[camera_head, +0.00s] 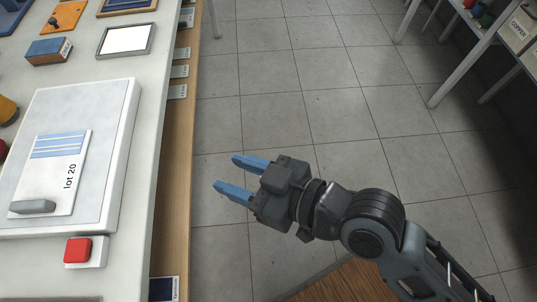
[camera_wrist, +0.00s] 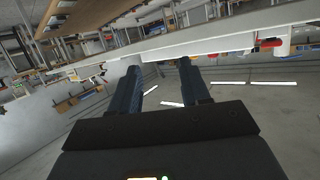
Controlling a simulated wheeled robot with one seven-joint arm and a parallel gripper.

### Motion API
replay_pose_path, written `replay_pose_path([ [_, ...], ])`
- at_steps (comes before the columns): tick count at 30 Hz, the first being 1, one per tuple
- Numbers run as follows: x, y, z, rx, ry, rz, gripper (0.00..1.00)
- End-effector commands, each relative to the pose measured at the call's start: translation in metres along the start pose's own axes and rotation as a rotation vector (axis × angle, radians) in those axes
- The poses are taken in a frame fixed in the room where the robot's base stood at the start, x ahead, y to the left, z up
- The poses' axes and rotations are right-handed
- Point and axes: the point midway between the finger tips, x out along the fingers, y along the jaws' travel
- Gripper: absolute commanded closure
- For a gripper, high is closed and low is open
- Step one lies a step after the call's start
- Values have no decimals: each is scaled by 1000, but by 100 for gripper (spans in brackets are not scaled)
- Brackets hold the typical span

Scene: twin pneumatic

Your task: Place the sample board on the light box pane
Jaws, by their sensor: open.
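A white board marked "lot 20" (camera_head: 58,180), with blue stripes at its far end and a grey bar handle (camera_head: 33,207) at its near end, looks like the sample board. It lies on a large, raised white panel (camera_head: 112,130) on the bench. A smaller bright white pane in a grey frame (camera_head: 125,39) lies further back. I cannot tell for certain which of these is the light box pane. My gripper (camera_head: 225,172) is open and empty over the floor, right of the bench edge, fingers pointing left. Its two fingers also show in the wrist view (camera_wrist: 156,72).
A red button on a white base (camera_head: 77,250) sits at the panel's near edge. A blue-and-orange block (camera_head: 49,51) and an orange board (camera_head: 67,16) lie further back. A wooden shelf (camera_head: 174,160) runs along the bench side. The tiled floor (camera_head: 300,90) is clear; shelving stands at right.

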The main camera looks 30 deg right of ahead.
Motion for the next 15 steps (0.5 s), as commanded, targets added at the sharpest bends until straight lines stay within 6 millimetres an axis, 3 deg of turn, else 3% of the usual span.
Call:
replay_pose_path([
  [1, -22, 11, 16, 23, -13, 68, 54],
  [6, -91, 36, 44, 70, -12, 269, 54],
  [10, -146, 41, 55, 90, 0, 395, 54],
  [15, -208, 33, 54, 100, 25, 515, 54],
])
